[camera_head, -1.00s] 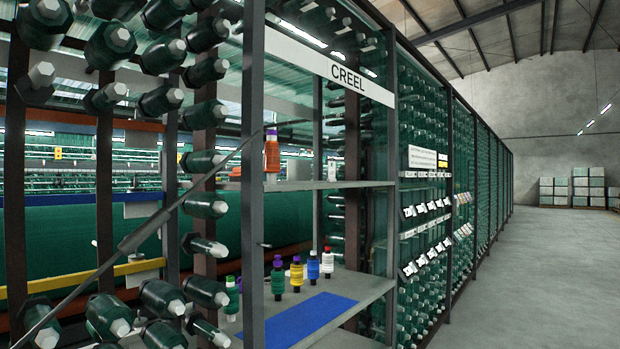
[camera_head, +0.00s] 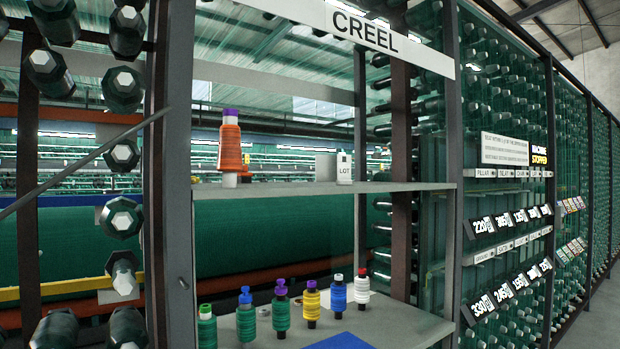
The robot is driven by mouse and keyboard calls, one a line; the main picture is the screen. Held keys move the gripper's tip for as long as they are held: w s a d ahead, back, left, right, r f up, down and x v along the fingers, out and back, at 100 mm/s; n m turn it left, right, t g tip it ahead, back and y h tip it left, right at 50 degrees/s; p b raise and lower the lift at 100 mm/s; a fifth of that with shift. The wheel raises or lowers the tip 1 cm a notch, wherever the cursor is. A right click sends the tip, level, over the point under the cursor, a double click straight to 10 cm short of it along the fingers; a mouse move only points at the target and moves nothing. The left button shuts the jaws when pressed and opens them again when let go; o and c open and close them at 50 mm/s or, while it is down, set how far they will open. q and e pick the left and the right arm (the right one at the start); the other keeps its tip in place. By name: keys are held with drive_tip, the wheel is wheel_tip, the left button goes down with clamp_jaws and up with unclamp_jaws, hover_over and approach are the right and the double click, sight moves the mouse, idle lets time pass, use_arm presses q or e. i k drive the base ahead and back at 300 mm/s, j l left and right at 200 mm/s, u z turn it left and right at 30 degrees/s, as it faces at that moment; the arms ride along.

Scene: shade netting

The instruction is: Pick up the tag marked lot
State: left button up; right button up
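The tag marked LOT (camera_head: 345,169) is a small whitish upright piece on the upper shelf (camera_head: 400,187) of the creel rack. It stands to the right of an orange spool with a purple top (camera_head: 230,150). A pale panel behind the tag partly merges with it. Neither of my grippers shows in the view.
Several coloured spools (camera_head: 311,304) stand on the lower shelf (camera_head: 400,325), beside a blue mat (camera_head: 341,341). Dark rack posts (camera_head: 178,200) flank the shelves. Rows of green bobbins and number labels (camera_head: 493,222) line the right. Open floor shows at far right.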

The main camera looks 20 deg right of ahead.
sight(344, 169)
drive_tip(key=i+l+u, duration=0.2)
drive_tip(key=l+u, duration=0.2)
drive_tip(key=l, duration=0.4)
drive_tip(key=i+l+u, duration=0.1)
drive_tip(key=l+u, duration=0.35)
drive_tip(key=l, duration=0.35)
drive_tip(key=l+u, duration=0.4)
drive_tip(key=l, duration=0.45)
drive_tip(key=k, duration=0.05)
